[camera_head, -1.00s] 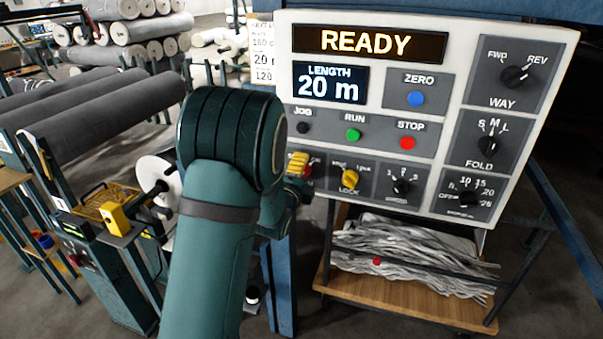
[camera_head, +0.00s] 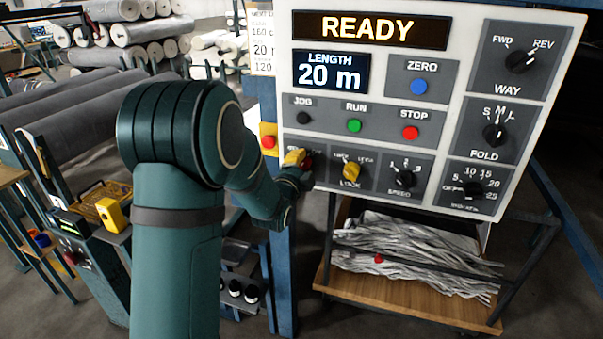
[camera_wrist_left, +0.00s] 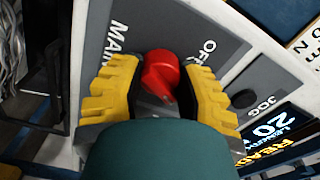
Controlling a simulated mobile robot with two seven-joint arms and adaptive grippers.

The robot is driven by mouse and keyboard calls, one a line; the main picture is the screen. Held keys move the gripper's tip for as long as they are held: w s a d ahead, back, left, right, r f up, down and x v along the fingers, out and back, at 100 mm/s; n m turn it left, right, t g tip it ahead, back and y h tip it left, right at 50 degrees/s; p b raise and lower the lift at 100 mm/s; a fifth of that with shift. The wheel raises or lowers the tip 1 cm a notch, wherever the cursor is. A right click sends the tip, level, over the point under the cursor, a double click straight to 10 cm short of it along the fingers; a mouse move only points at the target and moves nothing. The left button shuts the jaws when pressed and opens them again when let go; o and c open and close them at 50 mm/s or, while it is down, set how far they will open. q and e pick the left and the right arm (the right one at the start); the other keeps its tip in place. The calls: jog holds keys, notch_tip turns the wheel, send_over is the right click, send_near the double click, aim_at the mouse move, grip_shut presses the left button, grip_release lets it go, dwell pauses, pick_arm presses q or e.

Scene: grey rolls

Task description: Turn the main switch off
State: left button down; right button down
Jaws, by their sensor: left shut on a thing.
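The main switch is a red knob (camera_wrist_left: 160,75) on a grey plate marked MAIN and OFF, seen in the left wrist view. My left gripper (camera_wrist_left: 163,92) has its yellow ribbed fingers on either side of the knob and is shut on it. Which way the knob points is hard to tell. In the head view the left gripper (camera_head: 298,159) is at the lower left of the white control panel (camera_head: 385,87), hiding most of the knob and its labels. The display (camera_head: 367,29) reads READY. My right gripper is not in view.
Right of the gripper are the yellow LOCK knob (camera_head: 351,171) and black SPEED knob (camera_head: 402,178). The black JOG button (camera_head: 303,118) is just above. A red button on a yellow box (camera_head: 268,142) sits left of the panel, close to my left forearm.

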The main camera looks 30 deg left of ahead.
pick_arm(q)
jog(key=n+b, duration=0.5)
jog(key=b, duration=0.1)
jog(key=shift+f+n, duration=0.15)
jog(key=shift+n, duration=0.25)
jog(key=n+b, duration=0.3)
jog(key=b, duration=0.1)
jog(key=shift+n, duration=0.3)
jog(key=shift+n+b, duration=0.75)
jog(key=shift+n, duration=0.45)
jog(key=shift+r+n, duration=0.25)
jog(key=shift+n, duration=1.15)
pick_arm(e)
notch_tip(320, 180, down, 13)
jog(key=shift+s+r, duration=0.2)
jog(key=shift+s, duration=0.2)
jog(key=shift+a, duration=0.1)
pick_arm(q)
jog(key=c, duration=0.5)
grip_release()
jog(key=shift+f, duration=0.1)
